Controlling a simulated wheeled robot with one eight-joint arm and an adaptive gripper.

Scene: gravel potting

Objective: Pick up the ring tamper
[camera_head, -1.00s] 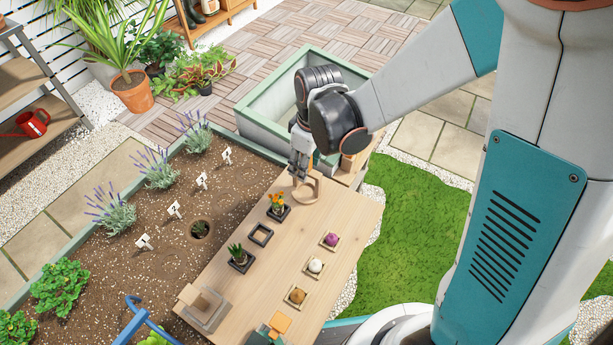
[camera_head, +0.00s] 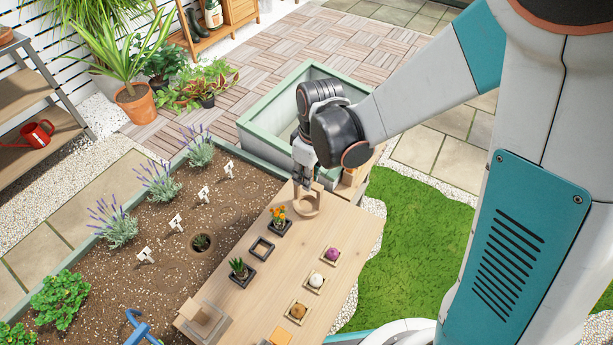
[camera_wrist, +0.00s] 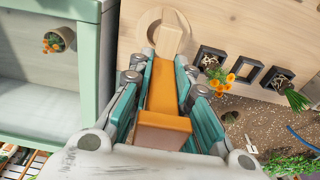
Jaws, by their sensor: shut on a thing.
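The ring tamper (camera_head: 307,206) is pale wood: a round ring with an upright wooden handle. It is at the far end of the wooden table in the head view, and its ring and handle (camera_wrist: 172,38) show at the top of the wrist view. My gripper (camera_head: 302,184) points down over it and is shut on the handle. In the wrist view, my gripper's (camera_wrist: 166,62) teal fingers close beside the wood, with an orange part between them. The lower handle is partly hidden by the fingers. I cannot tell whether the ring touches the table.
Several bulbs sit in wooden trays along the right edge. A green-rimmed planter box (camera_head: 262,146) stands behind my gripper.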

